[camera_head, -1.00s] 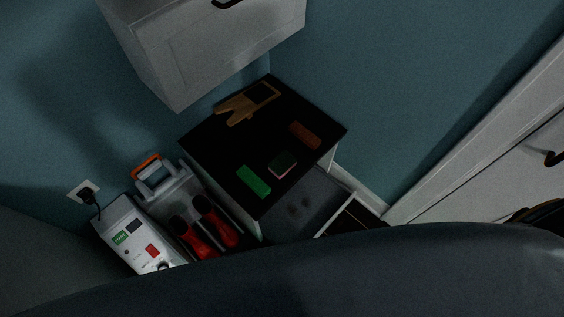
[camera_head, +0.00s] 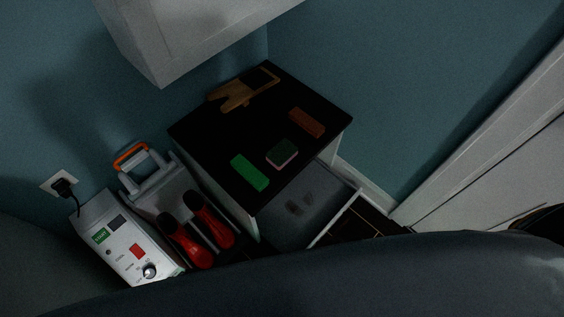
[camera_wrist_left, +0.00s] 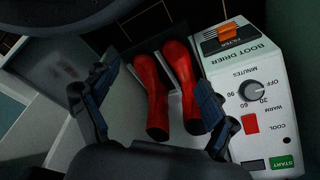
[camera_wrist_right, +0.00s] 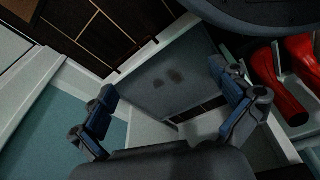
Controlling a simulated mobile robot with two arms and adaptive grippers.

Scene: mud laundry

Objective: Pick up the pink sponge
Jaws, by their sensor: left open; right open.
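The pink sponge (camera_head: 282,157) lies on the black top of a small cabinet (camera_head: 215,132) in the head view. Its upper face is dark green and its lower edge pink. A green block (camera_head: 250,172) lies to its left and a brown brush-like block (camera_head: 306,122) beyond it to the right. My left gripper (camera_wrist_left: 152,104) is open and empty, with the boot drier and red boots in its view. My right gripper (camera_wrist_right: 172,104) is open and empty, above the grey open drawer or tray. Neither wrist view shows the sponge, and neither gripper shows in the head view.
The grey drawer (camera_head: 304,205) stands out at the cabinet's front. The boot drier (camera_head: 130,240) and red boots (camera_head: 190,242) stand left. A white wall cabinet (camera_head: 180,40) hangs above. A white door is right.

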